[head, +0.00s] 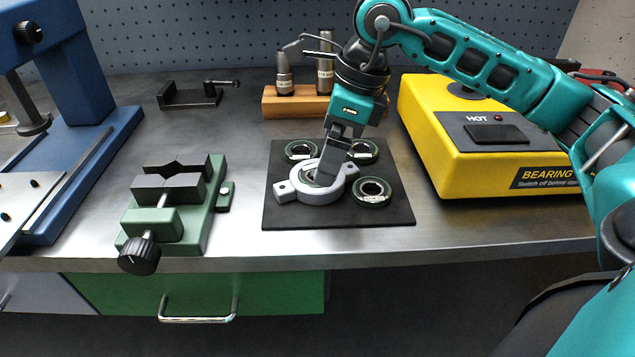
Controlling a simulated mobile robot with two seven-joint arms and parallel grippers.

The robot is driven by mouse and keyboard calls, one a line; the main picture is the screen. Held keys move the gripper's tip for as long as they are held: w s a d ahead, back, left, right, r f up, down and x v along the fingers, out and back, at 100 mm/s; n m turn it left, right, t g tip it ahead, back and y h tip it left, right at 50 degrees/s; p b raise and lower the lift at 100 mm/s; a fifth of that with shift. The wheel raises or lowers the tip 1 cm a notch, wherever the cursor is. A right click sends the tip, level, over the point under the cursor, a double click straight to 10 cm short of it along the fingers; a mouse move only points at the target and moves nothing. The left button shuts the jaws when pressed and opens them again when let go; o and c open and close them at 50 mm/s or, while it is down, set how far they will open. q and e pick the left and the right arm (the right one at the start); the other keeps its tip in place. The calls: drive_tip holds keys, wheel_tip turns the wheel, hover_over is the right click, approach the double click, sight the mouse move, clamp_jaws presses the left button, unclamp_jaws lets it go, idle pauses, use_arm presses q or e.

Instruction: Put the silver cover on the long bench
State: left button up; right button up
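The silver cover (284,188) is a light grey ring with lugs on its sides. It is at the front left of the black mat (290,217) on the long bench (400,232). My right gripper (324,180) points down at it, with its dark fingers reaching into or onto the ring. The fingers overlap edge-on, so I cannot tell whether they are closed on the cover. I also cannot tell whether the cover rests on the mat or is just above it. My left gripper is not in view.
Several dark bearings (372,192) lie on the mat around the cover. A yellow bearing heater (430,150) stands right. A wooden block with metal tools (290,105) is behind. A green vise (180,225) and blue press (90,110) stand left. Bench between vise and mat is clear.

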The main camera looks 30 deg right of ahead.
drive_tip(key=x, duration=0.5)
drive_tip(key=shift+w+a+f+b, duration=0.15)
drive_tip(key=shift+w+b, duration=0.1)
drive_tip(key=shift+b, duration=0.15)
drive_tip(key=shift+r, duration=0.25)
drive_tip(key=c, duration=1.2)
